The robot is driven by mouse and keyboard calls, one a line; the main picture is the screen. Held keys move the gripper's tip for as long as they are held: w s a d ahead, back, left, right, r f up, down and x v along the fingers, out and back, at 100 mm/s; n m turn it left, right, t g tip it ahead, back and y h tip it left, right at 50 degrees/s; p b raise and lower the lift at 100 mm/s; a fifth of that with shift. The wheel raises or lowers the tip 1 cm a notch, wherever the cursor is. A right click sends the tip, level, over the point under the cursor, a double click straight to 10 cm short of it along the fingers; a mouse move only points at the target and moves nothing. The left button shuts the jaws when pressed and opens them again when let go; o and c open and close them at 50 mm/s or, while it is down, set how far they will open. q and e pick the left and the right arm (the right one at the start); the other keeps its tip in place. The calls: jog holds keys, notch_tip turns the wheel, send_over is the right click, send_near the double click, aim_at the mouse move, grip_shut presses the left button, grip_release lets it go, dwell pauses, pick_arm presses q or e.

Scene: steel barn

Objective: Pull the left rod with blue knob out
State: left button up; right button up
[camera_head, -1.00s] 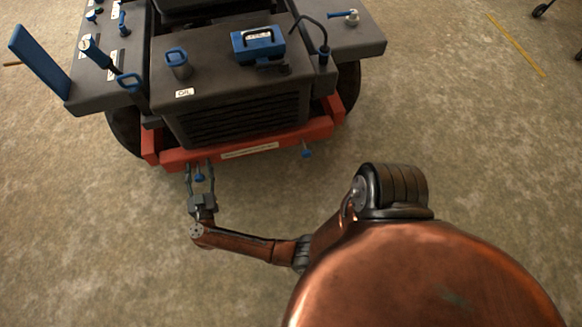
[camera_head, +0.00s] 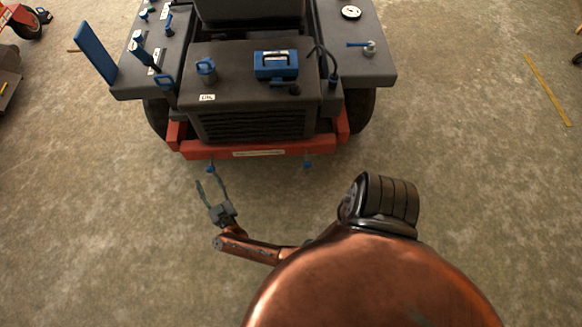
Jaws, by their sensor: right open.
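The left rod with its blue knob (camera_head: 210,168) sticks out below the red front bumper (camera_head: 240,150) of the dark grey machine, near the bumper's left end. A second rod with a blue knob (camera_head: 307,164) sticks out farther right. My right gripper (camera_head: 210,179) is open and empty, in front of the left knob. Its two fingers point up and slightly left in the picture, and the knob is just beyond the tips, not between the fingers. I cannot tell how far the left rod stands out. My left gripper is not in view.
The machine carries a blue-handled box (camera_head: 276,65), a blue oil cap (camera_head: 206,68), several levers, and a blue upright panel (camera_head: 95,52). A red wheeled object (camera_head: 24,20) stands at the far left. The concrete floor around my arm is clear.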

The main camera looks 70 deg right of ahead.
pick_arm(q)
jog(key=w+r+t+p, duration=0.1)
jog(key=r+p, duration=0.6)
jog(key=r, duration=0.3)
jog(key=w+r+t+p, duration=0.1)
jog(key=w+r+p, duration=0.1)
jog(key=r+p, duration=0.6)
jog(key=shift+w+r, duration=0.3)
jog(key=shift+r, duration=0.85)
pick_arm(e)
jog(key=s+a+f+n+g+y, duration=0.2)
jog(key=s+f+y, duration=0.2)
jog(key=s, duration=0.7)
jog(key=s+a+f+n+g+y, duration=0.2)
jog(key=s+f, duration=0.4)
jog(key=s, duration=0.5)
jog(key=s+a+f+n+g+y, duration=0.2)
jog(key=s+f+n+y, duration=0.2)
jog(key=s, duration=0.7)
jog(key=shift+f+y, duration=1.1)
jog(key=shift+y, duration=0.2)
jog(key=shift+s, duration=0.1)
